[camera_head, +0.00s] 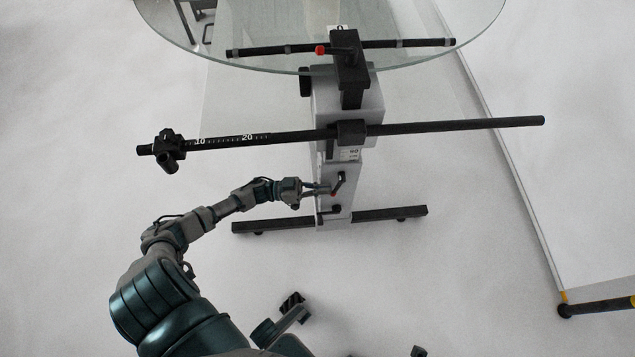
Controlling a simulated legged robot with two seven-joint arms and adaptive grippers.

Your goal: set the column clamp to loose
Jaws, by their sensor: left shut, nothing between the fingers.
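The turntable's grey column (333,165) stands upright in the middle. Which of the two is the column clamp is not marked legibly. My left gripper (325,190) reaches in from the left.
A long black horizontal bar (450,126) with a scale crosses the column above my gripper. A round glass top (270,30) spans the upper middle. The black foot bar (390,213) lies on the floor. A white panel (560,150) stands at right. The floor at left is clear.

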